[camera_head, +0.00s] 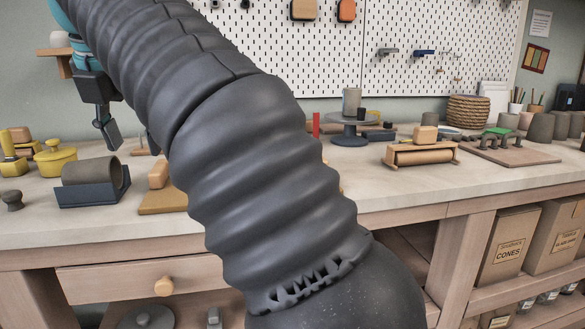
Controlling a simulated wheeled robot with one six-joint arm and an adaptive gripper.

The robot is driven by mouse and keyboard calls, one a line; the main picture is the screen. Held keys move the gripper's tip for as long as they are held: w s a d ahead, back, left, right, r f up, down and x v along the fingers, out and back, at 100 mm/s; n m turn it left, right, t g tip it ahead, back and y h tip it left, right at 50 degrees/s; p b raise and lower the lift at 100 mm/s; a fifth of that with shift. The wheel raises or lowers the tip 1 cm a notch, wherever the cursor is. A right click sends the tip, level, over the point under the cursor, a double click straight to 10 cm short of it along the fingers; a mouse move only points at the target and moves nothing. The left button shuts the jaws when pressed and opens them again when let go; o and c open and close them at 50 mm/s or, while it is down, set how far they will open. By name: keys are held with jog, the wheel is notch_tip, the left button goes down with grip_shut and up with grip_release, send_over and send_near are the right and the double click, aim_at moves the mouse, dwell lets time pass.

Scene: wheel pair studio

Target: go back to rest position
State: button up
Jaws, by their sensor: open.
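My gripper (108,134) shows at the left, dark and pointing down beside the turquoise end of my arm. It hangs above the workbench (395,192), behind a grey cylinder in a dark blue cradle (93,184). Its jaws are open and I see nothing held in them. My dark ribbed arm crosses the view from upper left to lower middle and hides the middle of the bench.
A yellow pot (55,158) stands left of the gripper. A wooden board (163,204) with a block lies near the front edge. A roller stand (421,154), a small turntable (350,139) and several pots (541,127) stand to the right. A white pegboard (440,25) is behind.

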jog(key=w+d+f+m, duration=0.1)
jog(key=d+f+m, duration=0.4)
jog(key=d+m, duration=0.5)
jog(key=d+f+m, duration=0.4)
jog(key=d+m, duration=0.3)
jog(key=d, duration=0.6)
jog(key=s+d+f+m, duration=0.4)
jog(key=d+f+m, duration=0.1)
jog(key=f+m, duration=0.1)
jog(key=s+d+f+m, duration=0.5)
jog(key=f+m, duration=0.1)
jog(key=f, duration=0.3)
jog(key=s+d+f+m+t+h, duration=0.1)
jog(key=s+d+f+m, duration=0.3)
jog(key=f, duration=0.4)
jog(key=shift+s+d+m, duration=0.15)
jog(key=shift+d+m, duration=0.65)
jog(key=shift+m, duration=0.4)
jog(key=shift+f, duration=0.1)
